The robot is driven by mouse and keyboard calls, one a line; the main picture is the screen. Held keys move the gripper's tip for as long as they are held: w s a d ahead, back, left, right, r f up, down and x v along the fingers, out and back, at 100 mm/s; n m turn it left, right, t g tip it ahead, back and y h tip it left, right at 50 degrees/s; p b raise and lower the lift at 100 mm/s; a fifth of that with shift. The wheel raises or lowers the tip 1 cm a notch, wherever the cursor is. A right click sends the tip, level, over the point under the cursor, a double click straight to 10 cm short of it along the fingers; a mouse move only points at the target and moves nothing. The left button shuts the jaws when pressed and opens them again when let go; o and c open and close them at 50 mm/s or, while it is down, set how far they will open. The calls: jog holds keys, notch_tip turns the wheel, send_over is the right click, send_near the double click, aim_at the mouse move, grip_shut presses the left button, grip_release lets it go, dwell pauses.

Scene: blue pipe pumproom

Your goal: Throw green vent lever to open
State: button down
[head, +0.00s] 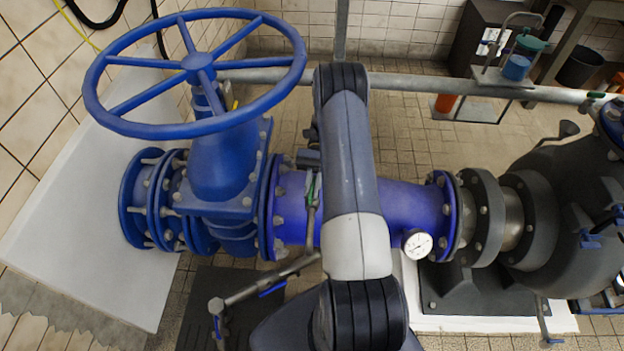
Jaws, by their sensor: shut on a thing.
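The green vent lever (312,190) shows as a small green strip at the top of a thin grey vent pipe (311,222), in front of the blue pipe. My arm's link crosses just to its right and hides part of this spot. Only a small dark piece of my gripper (309,160) shows at the left edge of that link, right above the lever. My gripper is shut on the lever; its fingertips are mostly hidden. The lever's exact angle is hard to tell.
A large blue handwheel (198,62) rises at the left on its valve. The blue pipe (415,208) runs right to a dark pump (565,200), with a gauge (417,244) in front. A blue-handled side pipe (262,284) lies below. A grey rail (430,84) crosses behind.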

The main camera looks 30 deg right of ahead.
jog(key=shift+r+n+g+h+p, duration=0.15)
jog(key=shift+n+g+h+p, duration=0.35)
jog(key=shift+n+h+p, duration=0.45)
jog(key=c, duration=1.5)
grip_release()
